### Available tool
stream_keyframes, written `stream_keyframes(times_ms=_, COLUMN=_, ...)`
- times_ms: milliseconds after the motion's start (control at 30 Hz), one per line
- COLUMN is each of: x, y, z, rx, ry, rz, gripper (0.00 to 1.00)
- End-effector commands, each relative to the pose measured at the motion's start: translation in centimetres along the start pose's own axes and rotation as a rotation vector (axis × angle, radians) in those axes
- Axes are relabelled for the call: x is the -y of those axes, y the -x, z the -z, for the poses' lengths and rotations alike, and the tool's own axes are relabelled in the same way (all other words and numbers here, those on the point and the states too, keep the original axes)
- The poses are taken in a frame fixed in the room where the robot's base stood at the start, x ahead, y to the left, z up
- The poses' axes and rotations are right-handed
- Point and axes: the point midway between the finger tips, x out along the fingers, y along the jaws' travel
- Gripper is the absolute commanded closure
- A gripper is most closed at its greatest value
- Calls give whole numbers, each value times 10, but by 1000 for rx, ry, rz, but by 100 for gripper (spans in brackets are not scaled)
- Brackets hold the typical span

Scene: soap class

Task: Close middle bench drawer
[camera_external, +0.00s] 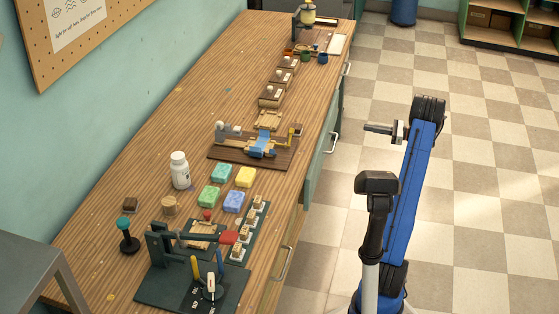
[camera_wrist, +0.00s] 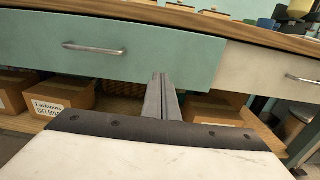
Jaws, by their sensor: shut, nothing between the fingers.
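The middle bench drawer has a teal front (camera_external: 322,160) with a silver handle (camera_external: 333,142). In the external view its front seems to stand a little out from the bench side. In the wrist view the teal front (camera_wrist: 150,55) fills the upper left, with its handle (camera_wrist: 95,48) left of my fingers. My gripper (camera_external: 367,127) is shut and empty, pointing left toward the bench, with a gap to the drawer in the external view. In the wrist view my shut fingertips (camera_wrist: 160,76) overlap the lower right half of the front.
A cream drawer (camera_wrist: 270,70) is beside the teal one. Cardboard boxes (camera_wrist: 60,95) sit on a shelf below. The bench top (camera_external: 215,105) holds soap blocks, a white bottle (camera_external: 180,170) and wooden fixtures. The tiled floor (camera_external: 460,180) around my arm is clear.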

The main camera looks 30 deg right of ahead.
Motion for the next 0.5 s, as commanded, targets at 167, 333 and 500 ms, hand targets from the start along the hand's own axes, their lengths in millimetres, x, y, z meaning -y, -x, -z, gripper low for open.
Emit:
stream_keyframes(times_ms=167, x=0, y=-13, z=0, rx=5, ry=-6, rz=-1, gripper=100)
stream_keyframes(times_ms=333, x=0, y=-41, z=0, rx=4, ry=-5, rz=-3, gripper=100)
stream_keyframes(times_ms=500, x=-1, y=-71, z=0, rx=3, ry=-4, rz=-3, gripper=100)
